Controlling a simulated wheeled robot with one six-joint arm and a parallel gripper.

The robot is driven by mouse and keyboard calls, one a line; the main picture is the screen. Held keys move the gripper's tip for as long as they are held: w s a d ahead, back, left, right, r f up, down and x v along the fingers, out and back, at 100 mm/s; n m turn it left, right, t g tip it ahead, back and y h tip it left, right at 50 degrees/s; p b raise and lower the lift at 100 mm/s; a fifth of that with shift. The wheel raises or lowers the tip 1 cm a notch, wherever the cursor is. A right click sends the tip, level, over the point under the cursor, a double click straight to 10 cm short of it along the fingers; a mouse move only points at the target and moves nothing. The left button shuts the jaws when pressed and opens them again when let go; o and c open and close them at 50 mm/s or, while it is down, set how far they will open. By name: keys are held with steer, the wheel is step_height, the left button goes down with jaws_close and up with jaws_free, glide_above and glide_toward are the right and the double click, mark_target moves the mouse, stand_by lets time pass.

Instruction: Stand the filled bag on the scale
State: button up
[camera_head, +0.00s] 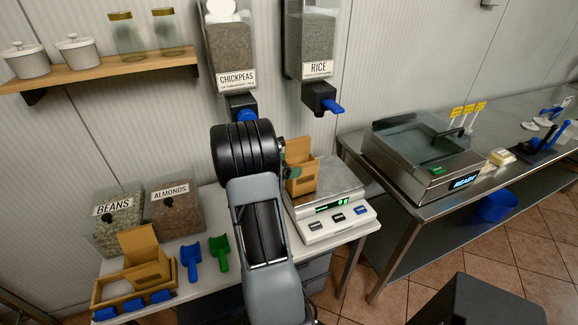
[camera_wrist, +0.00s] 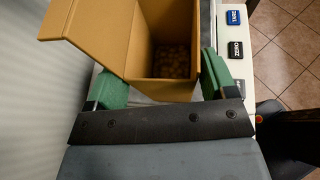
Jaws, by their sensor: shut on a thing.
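The filled bag (camera_head: 302,180) is an open-topped brown paper bag, upright at the left part of the scale's metal plate. In the wrist view the bag (camera_wrist: 160,91) has its flap folded out to the left and pale round pieces (camera_wrist: 171,62) low inside. My gripper (camera_wrist: 165,75) is shut on it, with a green finger on each side. I cannot tell whether the bag's base touches the plate. My arm hides the scale's left side.
A wooden tray (camera_head: 97,292) with another brown bag (camera_head: 147,265), blue and green scoops (camera_head: 219,252), and bean and almond bins (camera_head: 117,217) stand left. Chickpea and rice dispensers (camera_head: 311,50) hang above. A sealing machine (camera_head: 420,150) stands on the right-hand counter, across a gap.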

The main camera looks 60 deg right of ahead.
steer(key=shift+f, duration=0.15)
steer(key=o, duration=1.3)
steer(key=b+v, duration=0.1)
steer(key=v, duration=1.2)
steer(key=shift+w+a+r, duration=0.1)
steer(key=shift+a+r, duration=0.1)
steer(key=shift+a, duration=0.15)
